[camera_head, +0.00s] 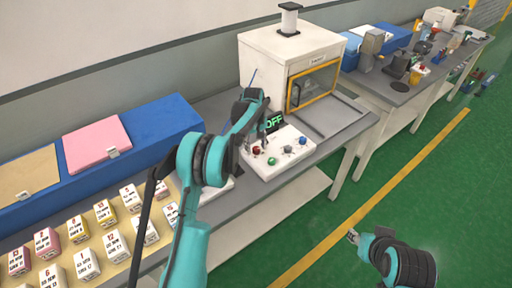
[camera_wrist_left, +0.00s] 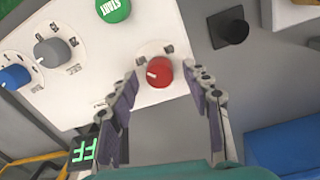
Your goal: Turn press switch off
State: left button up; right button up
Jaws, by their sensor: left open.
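The white control panel (camera_head: 280,165) stands on the grey bench, with a dark display (camera_head: 274,122) lit green and reading "OFF". A red knob (camera_head: 256,150) with a white pointer line is on its left side; the knob also shows in the left wrist view (camera_wrist_left: 158,72). My left gripper (camera_wrist_left: 163,75) is open, its two fingers on either side of the red knob, with gaps between them and the knob. I cannot tell its exact height above the panel. My right gripper (camera_head: 354,237) is low over the green floor, its fingers too small to read.
The panel also carries a green START button (camera_wrist_left: 113,8), a grey knob (camera_wrist_left: 52,50) and a blue knob (camera_wrist_left: 14,76). A white cabinet with a yellow-framed door (camera_head: 313,84) stands behind. Labelled boxes (camera_head: 118,246) stand at left. The green floor at right is clear.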

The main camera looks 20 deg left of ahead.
aim_at(255, 149)
pick_arm(q)
notch_tip(255, 149, up, 12)
jog(key=shift+s+a+f, duration=0.2)
jog(key=shift+f, duration=0.05)
dwell(0.4)
jog(key=s+d+r+m+t+b, duration=0.15)
jog(key=s+r, duration=0.25)
jog(key=s, duration=0.5)
jog(key=s+d+r+m+t+b, duration=0.1)
jog(key=s+r+m+t, duration=0.2)
jog(key=s, duration=0.6)
jog(key=s+f+m+t+b, duration=0.1)
jog(key=s+f, duration=0.3)
jog(key=s, duration=0.5)
jog(key=s+f+m+t, duration=0.1)
jog(key=s+f+m, duration=0.2)
jog(key=s, duration=0.6)
jog(key=shift+s+d+f+b, duration=0.35)
jog(key=shift+d+f+b, duration=0.05)
jog(key=shift+f, duration=0.25)
jog(key=shift+t, duration=0.25)
